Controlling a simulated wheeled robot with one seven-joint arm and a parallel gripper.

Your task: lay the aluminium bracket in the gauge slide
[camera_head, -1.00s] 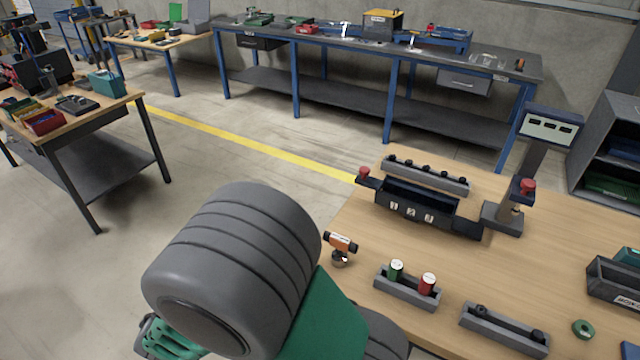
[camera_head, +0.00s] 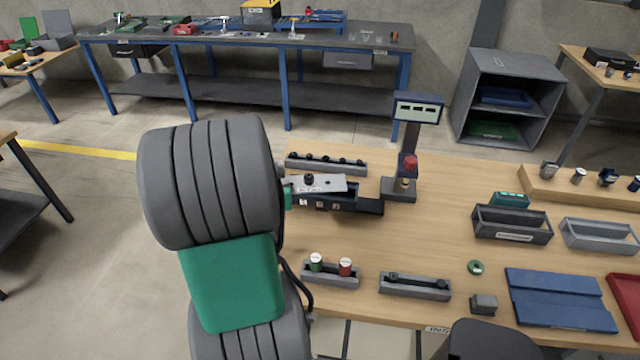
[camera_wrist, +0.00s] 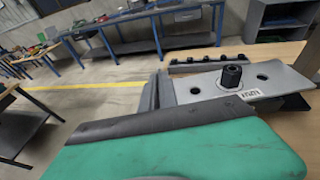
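The aluminium bracket (camera_head: 318,183) is a flat silver plate with a label and a black knob-like piece at its middle. In the wrist view the bracket (camera_wrist: 225,82) shows two holes, one each side of that piece. My gripper (camera_wrist: 195,98) has its dark fingers around the bracket's left end; in the head view my arm hides most of it. The bracket lies level over the dark fixture with numbered labels (camera_head: 335,204), which looks like the gauge slide. It covers much of the fixture's top; I cannot tell whether it touches.
A gauge post with a display (camera_head: 417,108) and red knob stands right of the fixture. A grey peg rail (camera_head: 326,168) lies behind it. Two grey holders (camera_head: 330,281) (camera_head: 415,291) stand in front. Bins (camera_head: 512,228) and a blue tray (camera_head: 560,300) are farther right.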

